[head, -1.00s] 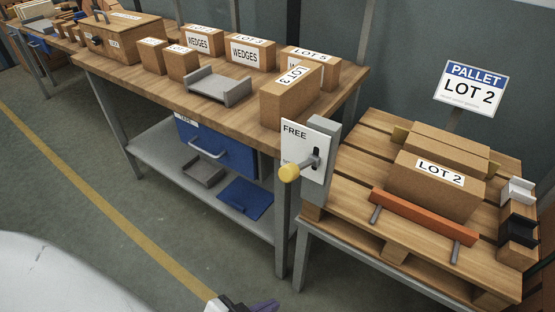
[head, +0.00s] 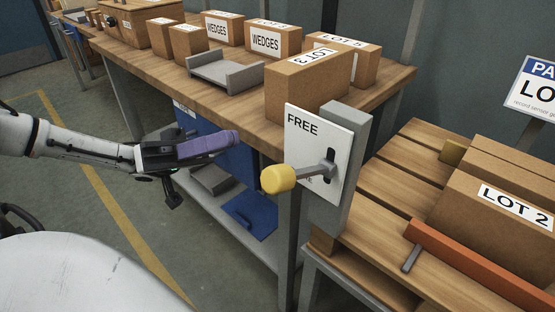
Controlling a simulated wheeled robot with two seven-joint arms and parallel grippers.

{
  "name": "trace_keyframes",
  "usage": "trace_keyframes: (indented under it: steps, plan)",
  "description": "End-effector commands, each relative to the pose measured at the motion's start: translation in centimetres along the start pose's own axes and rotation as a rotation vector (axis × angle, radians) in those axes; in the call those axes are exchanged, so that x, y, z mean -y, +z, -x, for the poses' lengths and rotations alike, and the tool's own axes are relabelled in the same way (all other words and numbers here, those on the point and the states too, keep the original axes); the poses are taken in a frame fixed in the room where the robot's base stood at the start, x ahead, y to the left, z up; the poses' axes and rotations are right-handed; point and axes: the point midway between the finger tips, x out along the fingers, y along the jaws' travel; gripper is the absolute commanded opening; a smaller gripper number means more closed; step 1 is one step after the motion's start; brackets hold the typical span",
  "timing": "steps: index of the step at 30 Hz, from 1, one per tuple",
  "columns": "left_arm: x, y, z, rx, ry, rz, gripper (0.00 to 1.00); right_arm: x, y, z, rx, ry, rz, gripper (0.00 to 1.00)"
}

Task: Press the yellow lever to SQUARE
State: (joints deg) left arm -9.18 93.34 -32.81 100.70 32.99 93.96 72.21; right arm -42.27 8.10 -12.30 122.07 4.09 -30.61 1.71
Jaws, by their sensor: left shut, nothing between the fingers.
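The yellow lever knob (head: 278,179) sits on a grey rod that comes out of a dark slot in a white plate (head: 308,135). The plate is fixed to a grey post by the table's corner. FREE is printed at its top; the lower label is mostly hidden behind the lever. The lever sticks out towards me at about the slot's middle. My left gripper (head: 232,137), with purple fingers, is shut and empty. It is left of the knob and a little higher in the picture, apart from it. My right gripper is not in view.
The wooden workbench (head: 140,72) behind holds a LOT 3 box (head: 295,95), WEDGES boxes and a grey tray (head: 225,75). A pallet (head: 385,175) with a LOT 2 box (head: 490,225) and an orange bar (head: 480,265) stands to the right. Floor at left is clear.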

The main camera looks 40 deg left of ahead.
Motion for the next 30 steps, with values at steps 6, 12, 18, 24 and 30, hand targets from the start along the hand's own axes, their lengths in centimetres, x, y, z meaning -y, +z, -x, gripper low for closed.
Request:
trace_keyframes:
  steps: [6,12,18,24,30]
  plan:
    - [-0.6,-0.5,0.1,0.003,0.019,0.012,0.00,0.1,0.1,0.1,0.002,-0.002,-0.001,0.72]
    - [-0.5,-0.5,-0.1,0.003,0.018,0.011,0.00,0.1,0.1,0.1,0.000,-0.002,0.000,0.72]
    - [-0.6,-0.4,-2.0,0.005,0.022,0.011,0.00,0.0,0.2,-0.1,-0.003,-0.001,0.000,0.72]
    - [-0.6,-0.2,-6.1,0.004,0.022,0.010,0.00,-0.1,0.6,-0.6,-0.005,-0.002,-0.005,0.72]
    - [-0.7,-0.1,-10.2,0.005,0.022,0.010,0.00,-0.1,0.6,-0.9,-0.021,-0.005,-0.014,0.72]
